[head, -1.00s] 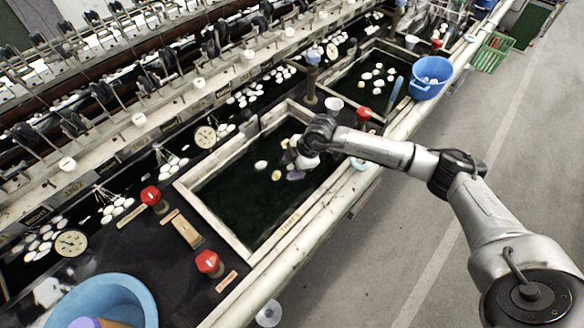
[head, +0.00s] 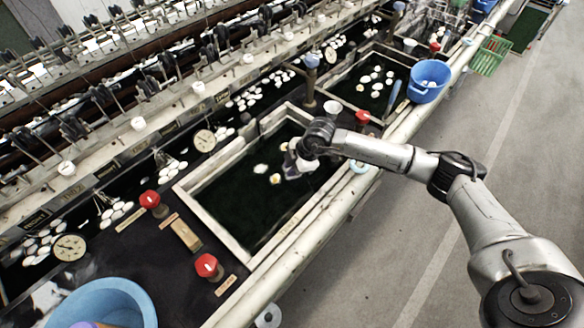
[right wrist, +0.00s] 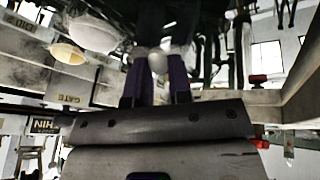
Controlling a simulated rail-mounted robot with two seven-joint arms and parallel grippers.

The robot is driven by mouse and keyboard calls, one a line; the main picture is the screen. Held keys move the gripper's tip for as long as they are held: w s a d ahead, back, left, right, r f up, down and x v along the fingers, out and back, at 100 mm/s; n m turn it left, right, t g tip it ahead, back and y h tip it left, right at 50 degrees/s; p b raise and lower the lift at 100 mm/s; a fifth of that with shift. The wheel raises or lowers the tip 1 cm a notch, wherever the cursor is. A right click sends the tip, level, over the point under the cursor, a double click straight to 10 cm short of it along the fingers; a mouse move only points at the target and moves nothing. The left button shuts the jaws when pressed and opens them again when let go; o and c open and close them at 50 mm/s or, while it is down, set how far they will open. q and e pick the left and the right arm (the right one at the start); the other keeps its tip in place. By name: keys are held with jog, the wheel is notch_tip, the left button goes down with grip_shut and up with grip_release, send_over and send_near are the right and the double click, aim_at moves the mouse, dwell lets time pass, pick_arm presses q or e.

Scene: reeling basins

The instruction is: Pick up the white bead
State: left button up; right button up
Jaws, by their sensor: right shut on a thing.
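My right gripper (head: 291,170) is over the dark water of the middle basin (head: 213,223), near its far right part. In the right wrist view its two purple fingers (right wrist: 157,80) are shut on a small white rounded thing, which I take for the white bead (right wrist: 158,62). In the head view the gripper and wrist largely hide it. A white cocoon (head: 260,168) and a cream one (head: 275,179) float just left of the gripper. My left gripper is not in view.
The basin's pale frame surrounds the gripper. A red knob (head: 362,117) and a white cup (head: 333,106) stand behind it. A blue bucket (head: 428,80) hangs at the right. Another basin with several cocoons lies beyond.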

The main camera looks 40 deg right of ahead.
notch_tip(320, 180, up, 4)
jog(key=shift+r+p, duration=0.15)
jog(key=shift+p, duration=0.5)
jog(key=s+d+r, duration=0.1)
jog(key=s+r, duration=0.1)
jog(key=s, duration=0.1)
jog(key=s+d+r+p, duration=0.1)
jog(key=s+r, duration=0.1)
jog(key=s, duration=0.2)
jog(key=s+d+r, duration=0.2)
jog(key=s, duration=0.2)
jog(key=shift+r+p, duration=0.25)
jog(key=shift+p, duration=0.1)
